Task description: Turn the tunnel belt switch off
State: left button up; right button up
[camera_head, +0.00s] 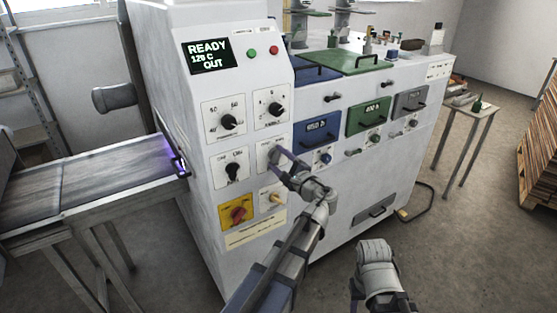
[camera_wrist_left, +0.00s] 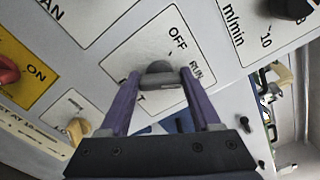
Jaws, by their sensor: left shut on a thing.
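The tunnel belt switch (camera_wrist_left: 158,68) is a dark grey rotary knob on a white plate. In the wrist view its plate reads OFF and RUN, with another label partly hidden. My left gripper (camera_wrist_left: 157,85) has its two purple fingers closed on the sides of this knob. In the head view, my left gripper (camera_head: 276,156) covers most of that plate on the machine's front panel. Which mark the knob points to I cannot tell. My right arm's end (camera_head: 376,275) is at the bottom of the head view, away from the panel; its fingertips do not show clearly.
Other black knobs (camera_head: 229,122) and a red knob on a yellow plate (camera_head: 238,213) sit close around. A display (camera_head: 208,56) reads READY. The conveyor (camera_head: 95,180) enters at left. Coloured drawers (camera_head: 318,127) lie to the right. The floor at right is partly clear.

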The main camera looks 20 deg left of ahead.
pick_arm(q)
jog(key=c, duration=0.8)
jog(key=shift+o, duration=0.2)
jog(key=n, duration=0.3)
jog(key=shift+f+n, duration=0.1)
jog(key=shift+n, duration=0.3)
jog(key=n, duration=0.3)
jog(key=shift+n, duration=0.3)
jog(key=shift+o, duration=0.2)
jog(key=n, duration=0.6)
jog(key=shift+f+n, duration=0.15)
jog(key=shift+n, duration=0.15)
jog(key=o, duration=1.3)
jog(key=shift+o, duration=0.2)
